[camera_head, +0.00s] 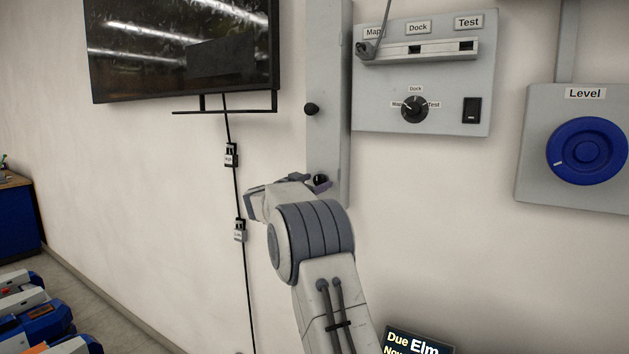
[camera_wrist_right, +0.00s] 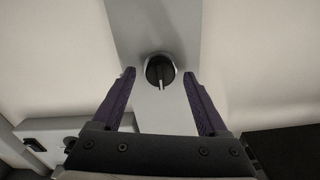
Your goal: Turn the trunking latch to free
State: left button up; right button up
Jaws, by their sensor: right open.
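The grey vertical trunking (camera_head: 328,75) runs down the wall. It carries an upper black latch knob (camera_head: 312,109) and a lower black latch knob (camera_head: 320,179). My right gripper (camera_head: 311,183) is at the lower knob. In the right wrist view, a black latch knob (camera_wrist_right: 160,71) with a pale pointer line faces the camera, its line pointing down in the picture. The open fingers of my right gripper (camera_wrist_right: 159,76) stand on either side of it, with gaps on both sides. My left gripper is not in view.
A grey panel (camera_head: 470,85) with Map, Dock and Test labels, a dial and a switch is right of the trunking. A blue Level dial (camera_head: 587,151) is farther right. A black screen (camera_head: 185,50) and a hanging cable (camera_head: 246,265) with two tagged connectors are left.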

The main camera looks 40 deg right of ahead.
jog(key=shift+d, duration=0.1)
grip_shut()
jog(key=shift+m, duration=0.3)
jog(key=m, duration=0.3)
jog(key=shift+f+m, duration=0.1)
jog(key=shift+m, duration=0.2)
jog(key=m+b, duration=0.1)
jog(key=m, duration=0.2)
jog(key=shift+f+m, duration=0.1)
jog(key=shift+m, duration=0.2)
jog(key=m+b, duration=0.2)
jog(key=m, duration=0.3)
jog(key=shift+s+f, duration=0.1)
jog(key=shift+m+b, duration=1.25)
jog(key=shift+m, duration=1.25)
